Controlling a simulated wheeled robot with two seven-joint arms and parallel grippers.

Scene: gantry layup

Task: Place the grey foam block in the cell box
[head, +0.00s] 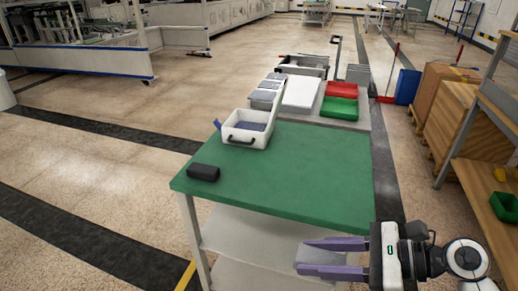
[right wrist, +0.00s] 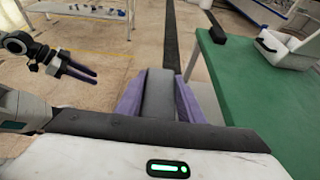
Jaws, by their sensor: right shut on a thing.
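My right gripper (head: 304,257) is at the lower right of the head view, beside the front right of the green table. Its purple fingers are shut on the grey foam block (right wrist: 158,97), which fills the space between them in the right wrist view. The block (head: 317,255) shows partly between the fingers in the head view. A white box with a dark handle (head: 235,135), probably the cell box, stands at the table's far left with grey contents inside. The gripper is well apart from it. My left gripper (right wrist: 80,70) shows only in the right wrist view, its fingers apart and empty.
A dark block (head: 203,172) lies near the left edge of the green table (head: 290,180). The table's middle is clear. Behind it are a red tray (head: 341,89), a green tray (head: 339,107) and a white tray (head: 301,92). Wooden crates (head: 445,110) stand at right.

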